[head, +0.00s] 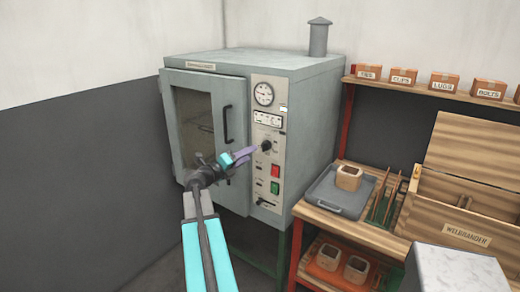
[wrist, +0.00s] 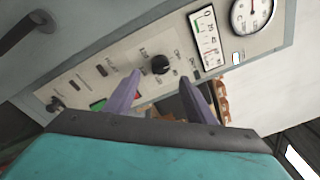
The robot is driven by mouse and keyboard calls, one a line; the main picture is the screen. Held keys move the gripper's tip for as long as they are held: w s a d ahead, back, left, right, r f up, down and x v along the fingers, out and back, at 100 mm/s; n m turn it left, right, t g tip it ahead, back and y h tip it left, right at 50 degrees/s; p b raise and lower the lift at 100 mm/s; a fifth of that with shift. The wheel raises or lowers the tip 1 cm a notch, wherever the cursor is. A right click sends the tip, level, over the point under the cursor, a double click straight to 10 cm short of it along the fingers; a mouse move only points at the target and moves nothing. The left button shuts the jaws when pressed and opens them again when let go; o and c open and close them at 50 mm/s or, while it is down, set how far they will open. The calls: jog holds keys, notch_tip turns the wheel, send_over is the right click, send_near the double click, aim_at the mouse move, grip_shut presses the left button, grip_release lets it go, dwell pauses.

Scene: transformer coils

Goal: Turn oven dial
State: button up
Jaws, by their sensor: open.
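The grey-green oven (head: 290,85) stands in the corner, its windowed door closed. Its black dial (head: 266,145) sits on the light control panel, below the round gauge and the small display. In the wrist view the dial (wrist: 160,64) lies beyond the fingertips, between their lines. My gripper (head: 245,154) is just left of the dial in the head view, with its purple fingers pointing at the panel. In the wrist view the fingers of my gripper (wrist: 166,82) are spread apart with nothing between them. I cannot tell whether either fingertip touches the dial or panel.
A red button (head: 275,170) and a green button (head: 275,188) are below the dial. The door handle (head: 228,124) sticks out to the left. A wooden bench with a grey tray (head: 340,203) stands at right, under a shelf of small labelled boxes (head: 444,82).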

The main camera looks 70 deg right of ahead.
aim_at(263, 148)
jog(key=p+x, duration=0.1)
jog(key=x, duration=0.7)
jog(key=shift+s, duration=0.1)
jog(key=c, duration=1)
jog(key=shift+s+a, duration=0.2)
jog(key=shift+a, duration=0.1)
jog(key=shift+c, duration=0.2)
jog(key=shift+w+d, duration=0.15)
jog(key=shift+d, duration=0.15)
